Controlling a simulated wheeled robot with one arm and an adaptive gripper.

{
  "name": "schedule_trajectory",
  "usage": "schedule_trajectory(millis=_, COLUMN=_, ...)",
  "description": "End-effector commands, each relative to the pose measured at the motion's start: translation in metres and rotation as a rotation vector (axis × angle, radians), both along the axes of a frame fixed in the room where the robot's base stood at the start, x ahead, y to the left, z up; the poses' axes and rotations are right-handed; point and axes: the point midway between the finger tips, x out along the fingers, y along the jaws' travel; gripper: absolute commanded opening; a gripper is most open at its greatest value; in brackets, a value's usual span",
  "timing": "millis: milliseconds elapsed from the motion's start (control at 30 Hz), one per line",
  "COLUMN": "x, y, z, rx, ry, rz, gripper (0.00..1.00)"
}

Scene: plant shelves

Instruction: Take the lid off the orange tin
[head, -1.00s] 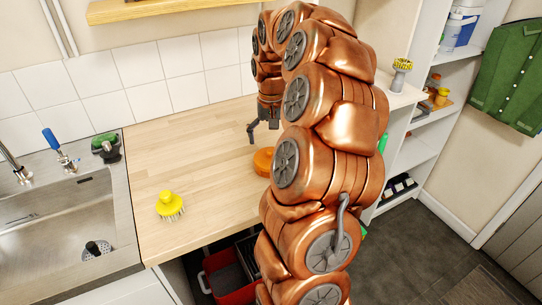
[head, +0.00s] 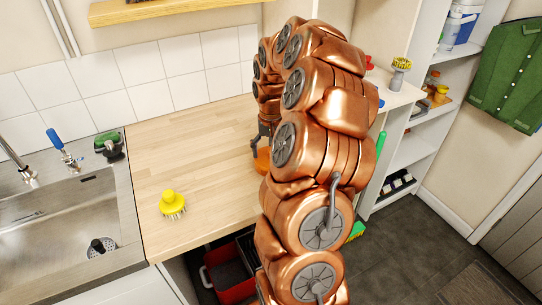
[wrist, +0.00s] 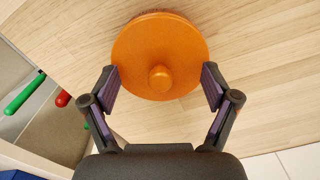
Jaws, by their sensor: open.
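The orange tin stands on the wooden worktop; in the wrist view its round orange lid (wrist: 160,50) with a small knob (wrist: 160,77) faces the camera. A strip of the tin's side (wrist: 165,14) shows past the lid's far edge. In the head view the orange tin (head: 262,160) is mostly hidden behind my arm. My gripper (wrist: 162,84) is open, with one finger on each side of the lid's near part. I cannot tell whether the fingers touch it. In the head view my gripper (head: 258,148) is partly hidden, close at the tin.
A yellow brush (head: 172,204) stands on the worktop (head: 190,150), left of the tin. The sink (head: 60,225) is at the far left. A shelf unit (head: 415,150) stands right of my arm. The worktop between brush and tin is clear.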

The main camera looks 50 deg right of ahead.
Motion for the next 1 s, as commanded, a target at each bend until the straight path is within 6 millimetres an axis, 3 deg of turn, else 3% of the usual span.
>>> schedule_trajectory(millis=67, x=0.0001, y=-0.0001, z=0.0001, rx=0.0, ry=0.0, rz=0.0, gripper=0.74)
schedule_trajectory(millis=767, x=-0.0003, y=0.0007, z=-0.0017, rx=0.003, ry=0.003, rz=0.0, gripper=0.01)
schedule_trajectory(millis=1000, x=-0.0009, y=0.0012, z=-0.0032, rx=0.005, ry=0.005, rz=0.001, gripper=0.0)
